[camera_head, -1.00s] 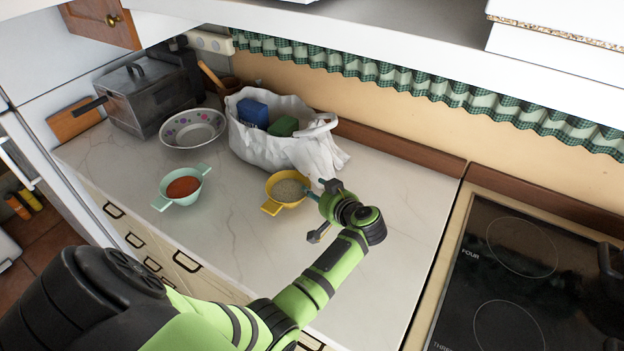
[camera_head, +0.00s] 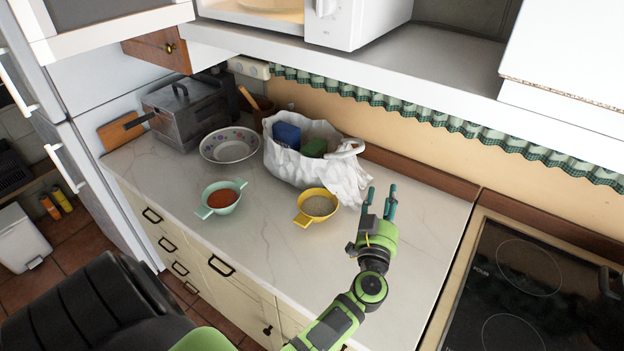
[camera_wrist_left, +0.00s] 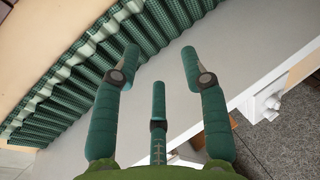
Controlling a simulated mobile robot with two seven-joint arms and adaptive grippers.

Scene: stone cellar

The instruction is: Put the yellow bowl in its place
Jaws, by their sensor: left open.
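The yellow bowl (camera_head: 317,206) stands upright on the pale counter, with grainy grey-beige contents and a handle toward the front left. My left gripper (camera_head: 379,203) is open and empty, to the right of the bowl and apart from it, with its fingers pointing toward the back wall. In the left wrist view the open fingers (camera_wrist_left: 160,65) have nothing between them, and the bowl does not show there. My right gripper is not in view.
A mint bowl (camera_head: 222,198) with red contents, a flowered bowl (camera_head: 229,146) and a white bag (camera_head: 291,164) stand left of and behind the yellow bowl. A stove (camera_head: 520,290) is at right. A white microwave (camera_head: 352,22) sits on the shelf above. The counter's front middle is clear.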

